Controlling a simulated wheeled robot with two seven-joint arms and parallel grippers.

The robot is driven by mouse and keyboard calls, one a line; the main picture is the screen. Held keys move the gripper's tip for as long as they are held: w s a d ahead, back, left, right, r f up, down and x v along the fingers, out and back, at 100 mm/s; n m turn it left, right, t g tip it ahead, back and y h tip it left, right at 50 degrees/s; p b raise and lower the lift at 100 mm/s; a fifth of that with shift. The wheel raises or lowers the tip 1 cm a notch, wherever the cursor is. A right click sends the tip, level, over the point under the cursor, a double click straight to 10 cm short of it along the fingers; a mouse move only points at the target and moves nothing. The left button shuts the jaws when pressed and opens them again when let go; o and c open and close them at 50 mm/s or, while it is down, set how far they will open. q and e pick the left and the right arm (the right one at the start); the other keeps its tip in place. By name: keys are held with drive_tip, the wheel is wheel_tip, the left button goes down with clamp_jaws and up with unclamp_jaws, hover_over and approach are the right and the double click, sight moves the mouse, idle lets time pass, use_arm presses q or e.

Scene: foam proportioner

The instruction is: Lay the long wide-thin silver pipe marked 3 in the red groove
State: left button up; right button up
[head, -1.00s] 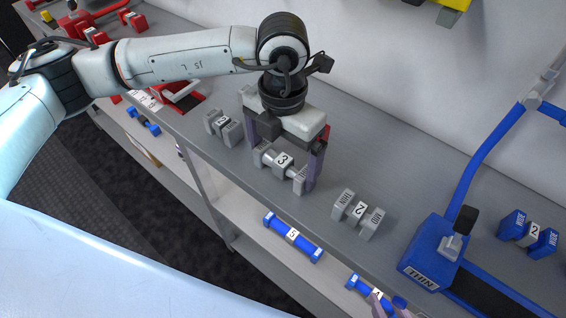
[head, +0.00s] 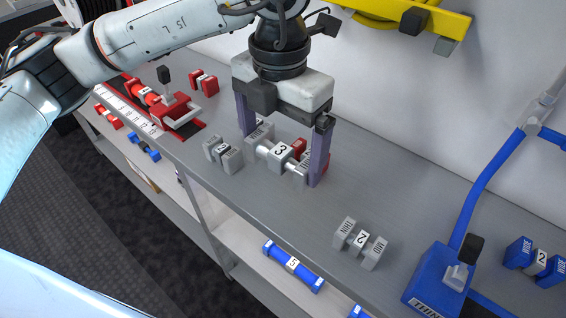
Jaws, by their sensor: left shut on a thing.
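My left gripper (head: 282,160) is shut lengthwise on the silver pipe marked 3 (head: 281,155), with one finger at each end. The pipe has grey end blocks and appears to be held a little above the grey bench. The red groove is at the upper left, a red-edged track (head: 118,84) with a red clamp (head: 180,116) at its near end. A red pipe (head: 143,92) lies in or beside the track; I cannot tell which. My right gripper is out of view.
A red piece (head: 300,147) is partly hidden behind the held pipe. A blue clamp (head: 437,285) is at lower right. Blue pipes lie on the lower shelf (head: 240,226).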

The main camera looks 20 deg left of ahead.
use_arm(q)
drive_tip(key=s+a+r+p, duration=0.1)
drive_tip(key=s+r+p, duration=0.3)
drive_tip(key=r, duration=0.7)
drive_tip(key=shift+a, duration=0.25)
drive_tip(key=shift+d+f, duration=0.1)
